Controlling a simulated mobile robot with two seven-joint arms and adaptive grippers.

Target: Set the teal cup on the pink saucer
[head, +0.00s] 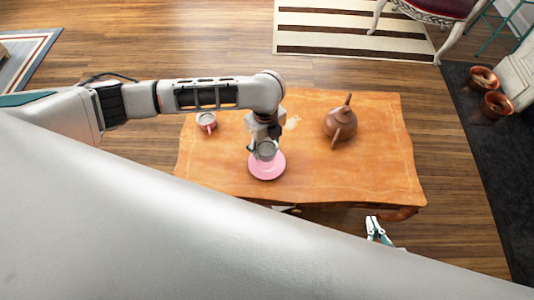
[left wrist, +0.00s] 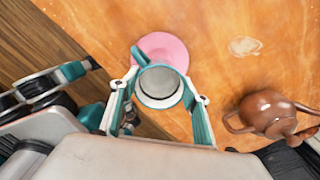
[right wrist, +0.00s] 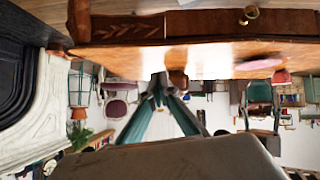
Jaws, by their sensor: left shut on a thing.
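The teal cup (left wrist: 158,84) is held upright between the fingers of my left gripper (head: 265,146). Its teal handle points to the upper left in the left wrist view, where I look down into its grey inside. The pink saucer (head: 267,170) lies on the wooden table just below the cup; the cup (head: 266,151) overlaps its far part in the head view. The saucer (left wrist: 169,49) is partly hidden behind the cup in the left wrist view. I cannot tell whether they touch. My right gripper (head: 374,226) is empty and low, off the near edge of the table.
On the orange wooden table (head: 370,180), a brown teapot (head: 340,123) stands to the right and a pink cup (head: 206,121) at the far left. A small pale patch (head: 292,122) lies between teapot and gripper. The table's right front is clear.

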